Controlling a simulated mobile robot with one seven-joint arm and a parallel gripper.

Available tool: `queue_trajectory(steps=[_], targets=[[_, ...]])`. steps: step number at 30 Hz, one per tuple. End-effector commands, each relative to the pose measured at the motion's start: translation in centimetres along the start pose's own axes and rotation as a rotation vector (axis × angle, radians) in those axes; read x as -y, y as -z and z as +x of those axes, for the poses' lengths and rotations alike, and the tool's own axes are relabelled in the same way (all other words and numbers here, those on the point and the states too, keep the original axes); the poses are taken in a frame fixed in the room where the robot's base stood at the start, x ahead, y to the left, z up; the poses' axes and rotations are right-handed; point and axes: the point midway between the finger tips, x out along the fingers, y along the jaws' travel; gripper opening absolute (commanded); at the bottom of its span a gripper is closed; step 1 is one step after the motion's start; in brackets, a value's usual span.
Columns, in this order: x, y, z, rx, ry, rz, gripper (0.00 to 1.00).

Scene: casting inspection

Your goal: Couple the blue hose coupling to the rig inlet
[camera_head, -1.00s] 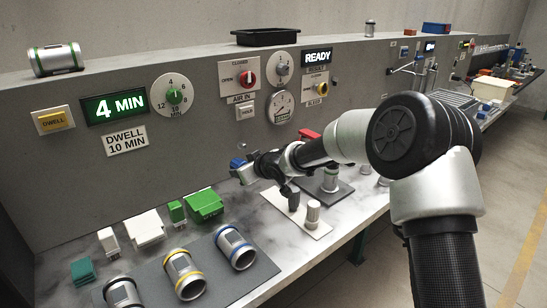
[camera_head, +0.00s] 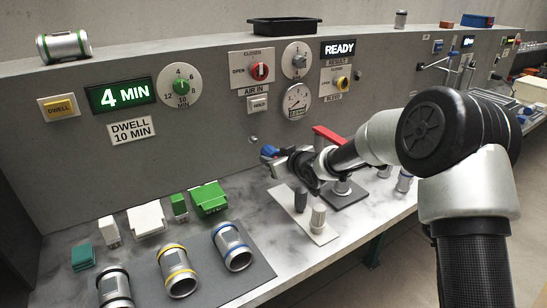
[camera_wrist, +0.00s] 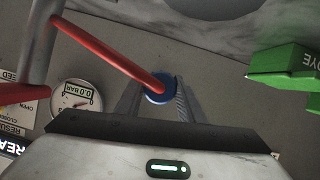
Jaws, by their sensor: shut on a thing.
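The blue hose coupling shows at my gripper's tip in the head view (camera_head: 270,151) and as a blue ring in the wrist view (camera_wrist: 158,92). My gripper (camera_wrist: 157,98) is shut on it, with a finger on each side; it also shows in the head view (camera_head: 275,155). A red hose-like length runs from the coupling to the upper left in the wrist view. A small grey stub (camera_head: 252,138) on the panel, left of and above the coupling, may be the rig inlet; I cannot tell for sure. The coupling looks apart from it.
A fixture plate (camera_head: 347,194) and a pale plate with two pegs (camera_head: 322,236) lie under my arm. Green and white blocks (camera_head: 208,198) and several castings on a dark mat (camera_head: 262,270) stand to the left. The pressure gauge (camera_wrist: 76,98) reads 0.0 bar.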

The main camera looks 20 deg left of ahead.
Motion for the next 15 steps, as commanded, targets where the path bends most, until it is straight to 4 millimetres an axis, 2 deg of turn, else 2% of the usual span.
queue_trajectory(steps=[15], targets=[[0.0,1.8,4.2,-0.001,0.001,0.000,0.12]])
